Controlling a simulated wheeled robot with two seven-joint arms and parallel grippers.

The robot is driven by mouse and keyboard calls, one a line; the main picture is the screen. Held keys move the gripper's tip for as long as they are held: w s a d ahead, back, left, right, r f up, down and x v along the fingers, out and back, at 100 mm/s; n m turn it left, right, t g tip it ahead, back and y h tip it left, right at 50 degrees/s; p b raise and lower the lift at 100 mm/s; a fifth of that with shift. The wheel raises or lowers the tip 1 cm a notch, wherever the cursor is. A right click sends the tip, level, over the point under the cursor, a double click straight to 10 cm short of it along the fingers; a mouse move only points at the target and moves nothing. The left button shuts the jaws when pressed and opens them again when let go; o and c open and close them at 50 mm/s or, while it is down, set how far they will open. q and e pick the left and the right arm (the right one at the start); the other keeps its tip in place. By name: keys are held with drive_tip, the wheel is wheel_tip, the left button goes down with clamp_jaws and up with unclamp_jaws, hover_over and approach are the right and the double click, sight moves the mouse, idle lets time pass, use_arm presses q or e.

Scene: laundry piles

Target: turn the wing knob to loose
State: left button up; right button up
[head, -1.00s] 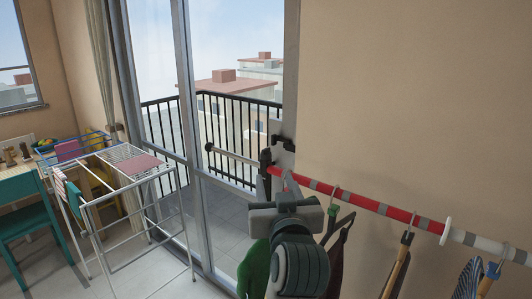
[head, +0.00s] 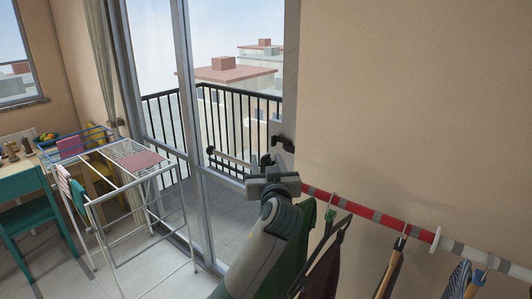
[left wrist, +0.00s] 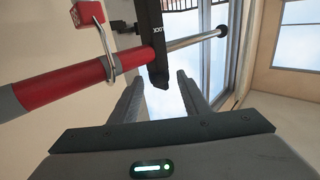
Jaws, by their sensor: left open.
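A black clamp piece with white lettering (left wrist: 152,40) sits around the rod in the left wrist view. It appears to read LOCK, and I take it to be the wing knob's fitting. In the head view its dark top (head: 266,159) shows just above my left gripper (head: 272,180), which hides most of it. My left gripper's fingers (left wrist: 163,92) are open in the left wrist view. The clamp's lower end reaches down near the finger tips; I cannot tell whether it touches them. The red and grey rod (head: 352,213) runs off to the right. My right gripper is out of view.
Garments on hangers, one green (head: 302,245), hang from the rod close to my left arm. A metal hook (left wrist: 104,45) is on the rod beside the clamp. A dark wall bracket (head: 284,143) is behind. A white drying rack (head: 125,180) stands left by the glass door.

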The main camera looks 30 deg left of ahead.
use_arm(q)
drive_tip(key=shift+x, duration=1.05)
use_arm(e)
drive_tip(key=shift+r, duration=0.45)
use_arm(q)
drive_tip(key=shift+c, duration=0.4)
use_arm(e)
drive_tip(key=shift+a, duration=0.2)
use_arm(q)
drive_tip(key=c, duration=1)
drive_tip(key=shift+o, duration=0.2)
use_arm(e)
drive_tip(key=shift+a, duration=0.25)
